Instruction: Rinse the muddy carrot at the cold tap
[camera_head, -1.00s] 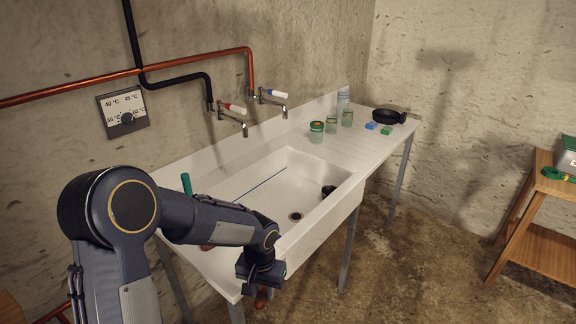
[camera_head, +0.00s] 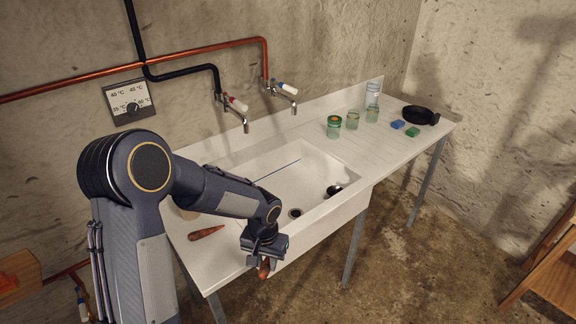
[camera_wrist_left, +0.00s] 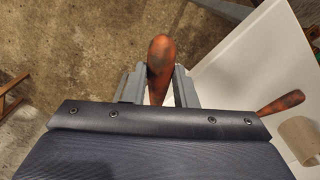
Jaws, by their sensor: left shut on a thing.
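My left gripper (camera_head: 263,256) is shut on a carrot (camera_head: 264,269), held in front of the counter's near edge, outside the sink (camera_head: 330,225). In the left wrist view this carrot (camera_wrist_left: 161,56) stands between the fingers, orange-brown with a dark patch. A second carrot (camera_head: 206,232), also dark-patched, lies on the counter left of the sink; it shows at the right of the wrist view (camera_wrist_left: 281,103). Two taps stick out of the wall above the sink: the left tap (camera_head: 240,113) has a red-and-white handle, the right tap (camera_head: 284,94) a blue-and-white one. I see no water running. My right gripper is out of view.
The basin has a drain (camera_head: 295,212) and a black round thing (camera_head: 334,190). Jars (camera_head: 352,120), a blue block (camera_head: 398,124), a green block (camera_head: 412,132) and a black pan (camera_head: 420,115) stand on the right counter. A dial plate (camera_head: 129,101) hangs on the wall. My arm hides part of the left counter.

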